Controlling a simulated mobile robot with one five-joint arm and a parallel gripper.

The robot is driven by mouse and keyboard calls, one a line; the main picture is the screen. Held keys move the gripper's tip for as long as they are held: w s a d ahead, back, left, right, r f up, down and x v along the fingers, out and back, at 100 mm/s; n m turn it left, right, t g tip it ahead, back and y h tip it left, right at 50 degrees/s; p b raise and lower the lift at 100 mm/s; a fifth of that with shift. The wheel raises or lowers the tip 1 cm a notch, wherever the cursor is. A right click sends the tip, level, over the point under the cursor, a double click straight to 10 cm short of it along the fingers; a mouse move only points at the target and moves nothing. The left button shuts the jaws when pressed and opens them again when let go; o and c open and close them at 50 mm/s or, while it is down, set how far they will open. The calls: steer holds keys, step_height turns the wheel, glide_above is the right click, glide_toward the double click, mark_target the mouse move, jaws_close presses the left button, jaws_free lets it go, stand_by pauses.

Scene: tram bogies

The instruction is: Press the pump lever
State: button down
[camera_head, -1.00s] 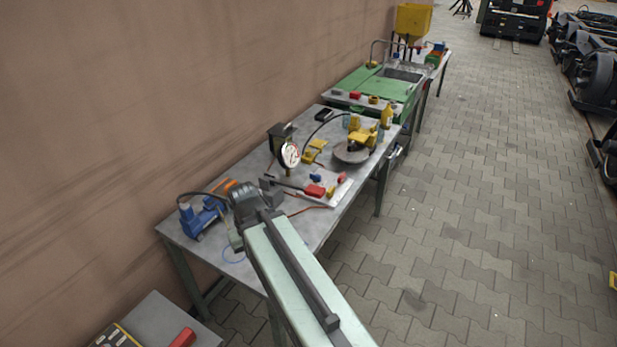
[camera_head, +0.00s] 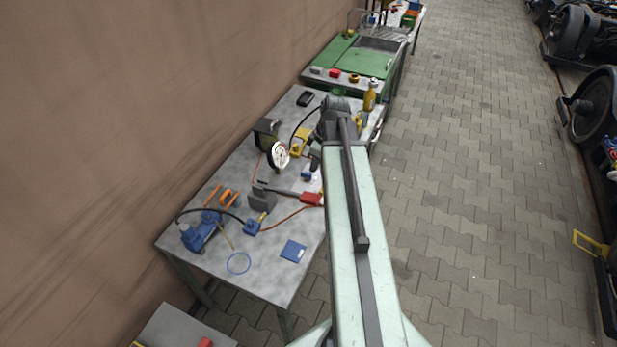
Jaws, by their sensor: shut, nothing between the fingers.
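A hand pump with a grey block body (camera_head: 262,201) stands on the near grey workbench. Its dark lever (camera_head: 287,191) reaches to the right and ends in a red grip (camera_head: 312,199) close to my arm's left edge. A round white gauge (camera_head: 278,156) is behind it on the bench. My arm reaches forward over the bench's right side. What looks like my gripper (camera_head: 315,158) hangs below the arm's end, behind the red grip and apart from it. It looks small and dark, shut and empty.
A blue tool (camera_head: 200,232) with a black hose, a blue box (camera_head: 293,251) and a blue ring (camera_head: 238,263) lie at the bench's near end. A yellow bottle (camera_head: 370,95) stands at the far end. The paved floor to the right is open.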

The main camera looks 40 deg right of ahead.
mark_target(309, 196)
steer(key=b+x, duration=0.8)
steer(key=s+b+x, duration=0.1)
steer(key=b+x, duration=0.4)
steer(key=shift+d+f, duration=0.25)
steer(key=shift+d, duration=0.1)
steer(key=shift+f+b, duration=0.35)
steer(key=shift+d, duration=0.1)
steer(key=shift+s, duration=0.1)
